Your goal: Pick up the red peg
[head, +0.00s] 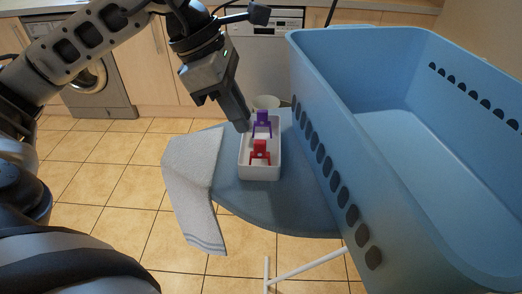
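The red peg (260,147) stands in the near half of a small white tray (260,174), with its two legs spread downward. A purple peg (263,118) stands behind it in the same tray. My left gripper (243,127) comes down from the upper left. Its fingertips appear at the tray's left far side, close to the purple peg and apart from the red peg. The fingers overlap from this angle, so their gap is hidden. My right gripper is out of view.
The tray sits on a blue-grey board (225,185) with a grey towel (196,190) over its left edge. A large blue basket (350,130) with oval holes rises close on the right. A pale cup (266,102) is behind the tray.

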